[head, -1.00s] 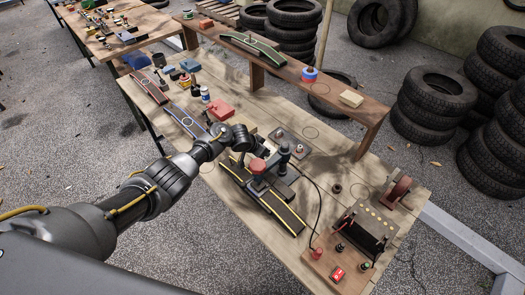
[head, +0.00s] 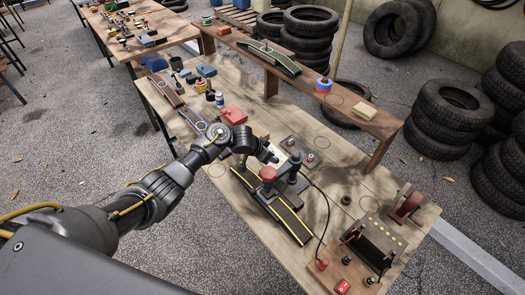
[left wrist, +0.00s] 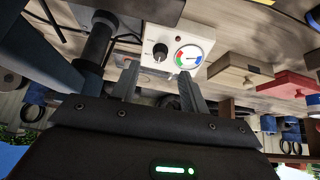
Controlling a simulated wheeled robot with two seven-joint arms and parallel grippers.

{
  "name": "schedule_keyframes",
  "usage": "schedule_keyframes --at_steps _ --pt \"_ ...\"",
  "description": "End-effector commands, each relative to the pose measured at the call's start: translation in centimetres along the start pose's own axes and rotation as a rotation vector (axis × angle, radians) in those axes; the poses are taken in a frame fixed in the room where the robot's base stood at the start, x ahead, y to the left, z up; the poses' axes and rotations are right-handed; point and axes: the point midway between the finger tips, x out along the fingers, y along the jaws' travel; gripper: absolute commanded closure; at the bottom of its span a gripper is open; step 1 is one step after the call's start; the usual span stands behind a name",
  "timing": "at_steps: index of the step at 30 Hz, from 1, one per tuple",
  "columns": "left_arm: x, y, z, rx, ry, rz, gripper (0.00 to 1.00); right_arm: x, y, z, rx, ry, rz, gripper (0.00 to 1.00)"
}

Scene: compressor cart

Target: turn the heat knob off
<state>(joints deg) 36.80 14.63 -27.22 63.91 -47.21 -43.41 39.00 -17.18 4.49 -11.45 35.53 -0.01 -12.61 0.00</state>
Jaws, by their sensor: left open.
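The heat knob (left wrist: 160,52) is a small black knob on a cream control box with a red light. It shows in the left wrist view, just beyond my fingertips. A round gauge (left wrist: 188,57) with green, red and blue zones sits beside the knob on the same face. My left gripper (left wrist: 157,84) is open, its two fingers apart and pointing toward the box, with nothing seen between them. In the head view my left gripper (head: 268,157) is over the bench at the box, and the knob cannot be made out there. My right gripper is not in view.
A red box (head: 233,115) lies behind. A raised shelf (head: 345,90) runs along the bench's far side.

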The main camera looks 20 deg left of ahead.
Motion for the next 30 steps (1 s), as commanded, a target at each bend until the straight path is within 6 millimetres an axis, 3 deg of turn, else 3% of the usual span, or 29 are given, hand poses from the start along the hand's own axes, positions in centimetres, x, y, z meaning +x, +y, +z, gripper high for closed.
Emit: schedule_keyframes --at_steps 4,10,26,30 --pt "-2.5 -0.1 -0.1 0.001 0.003 -0.002 0.55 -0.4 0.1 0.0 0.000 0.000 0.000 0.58" --pt "-4.2 0.0 -0.1 0.001 0.002 -0.001 0.55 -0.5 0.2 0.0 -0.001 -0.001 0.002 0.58" --pt "-4.4 0.0 0.0 0.000 0.001 -0.001 0.55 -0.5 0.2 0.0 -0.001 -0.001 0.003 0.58" --pt "-3.5 -1.1 1.4 -0.008 0.019 0.000 0.55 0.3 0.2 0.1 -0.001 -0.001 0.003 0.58"
